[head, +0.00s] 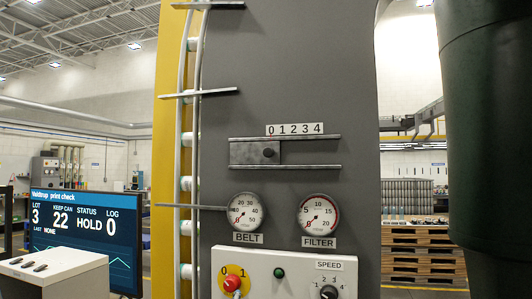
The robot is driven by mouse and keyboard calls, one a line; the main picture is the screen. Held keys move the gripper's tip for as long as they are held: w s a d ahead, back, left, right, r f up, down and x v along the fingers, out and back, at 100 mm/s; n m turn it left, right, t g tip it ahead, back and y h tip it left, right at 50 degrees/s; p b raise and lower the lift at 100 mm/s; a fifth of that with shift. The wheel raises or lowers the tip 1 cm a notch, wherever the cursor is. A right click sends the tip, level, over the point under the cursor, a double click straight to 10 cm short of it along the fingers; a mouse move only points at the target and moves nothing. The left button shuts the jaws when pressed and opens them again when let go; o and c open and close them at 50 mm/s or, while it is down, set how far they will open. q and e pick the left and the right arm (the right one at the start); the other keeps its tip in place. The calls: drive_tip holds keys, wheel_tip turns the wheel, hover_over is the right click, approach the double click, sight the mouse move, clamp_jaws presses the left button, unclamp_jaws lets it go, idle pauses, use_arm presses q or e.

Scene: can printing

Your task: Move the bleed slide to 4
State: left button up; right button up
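The bleed slide (254,153) is a dark grey plate with a round black knob (268,153). It sits between two horizontal rails on the grey machine panel, at the left end of its track. The number strip (294,129) above reads 0 1 2 3 4. The knob is below the 0, and the 4 is at the strip's right end. The track to the right of the plate is empty. Neither of my grippers shows in the head view.
Below the slide are the BELT gauge (245,212) and FILTER gauge (319,215). A print-check screen (85,235) stands at left. Thin guide bars (197,94) project left of the panel.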

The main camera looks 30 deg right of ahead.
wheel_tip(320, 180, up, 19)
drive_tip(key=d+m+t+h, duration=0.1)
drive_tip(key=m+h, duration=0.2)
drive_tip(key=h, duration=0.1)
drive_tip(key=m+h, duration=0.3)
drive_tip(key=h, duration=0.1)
approach(268, 154)
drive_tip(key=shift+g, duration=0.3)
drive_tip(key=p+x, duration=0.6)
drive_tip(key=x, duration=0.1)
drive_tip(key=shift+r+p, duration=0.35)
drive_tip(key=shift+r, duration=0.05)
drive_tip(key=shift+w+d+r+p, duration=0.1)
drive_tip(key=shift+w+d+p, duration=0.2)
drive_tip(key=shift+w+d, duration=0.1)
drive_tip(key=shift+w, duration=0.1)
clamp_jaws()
